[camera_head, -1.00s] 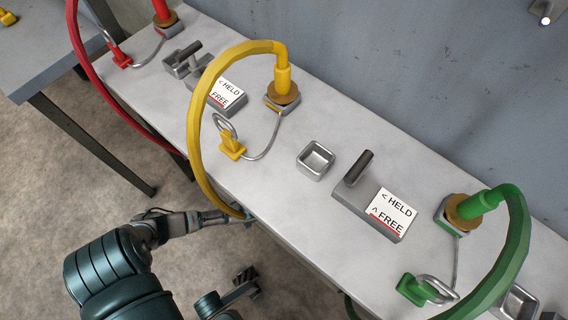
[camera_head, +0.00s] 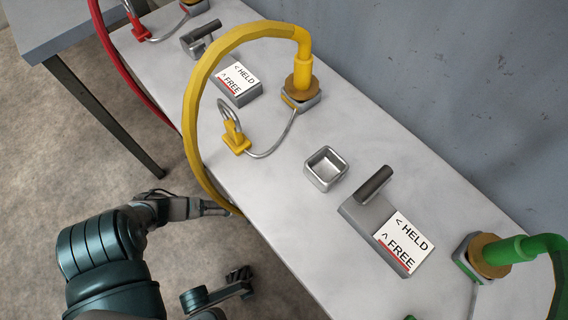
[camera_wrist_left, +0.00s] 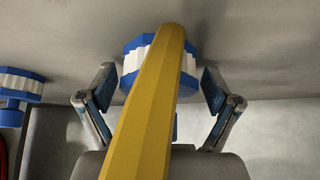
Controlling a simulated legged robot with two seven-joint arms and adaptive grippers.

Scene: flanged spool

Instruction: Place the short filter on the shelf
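In the left wrist view, a blue-and-white ribbed, flanged part (camera_wrist_left: 132,62) lies ahead between the fingers, partly hidden by a yellow hose (camera_wrist_left: 145,110). A similar blue-and-white part (camera_wrist_left: 20,83) is at the left edge. I cannot tell which is the short filter. My left gripper (camera_wrist_left: 158,78) is open, with its fingers apart on either side of the hose; no grip on the part shows. In the head view, my left gripper (camera_head: 222,208) is low at the bench's front edge, by the yellow hose (camera_head: 190,125). Neither blue-and-white part shows there. I cannot identify the shelf.
The pale bench (camera_head: 300,225) carries a square metal cup (camera_head: 326,169), a lever block with a HELD/FREE label (camera_head: 403,243), another labelled block (camera_head: 238,85), a yellow padlock-like tag (camera_head: 236,142) and a green hose (camera_head: 515,250). A red hose (camera_head: 115,70) hangs at the left.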

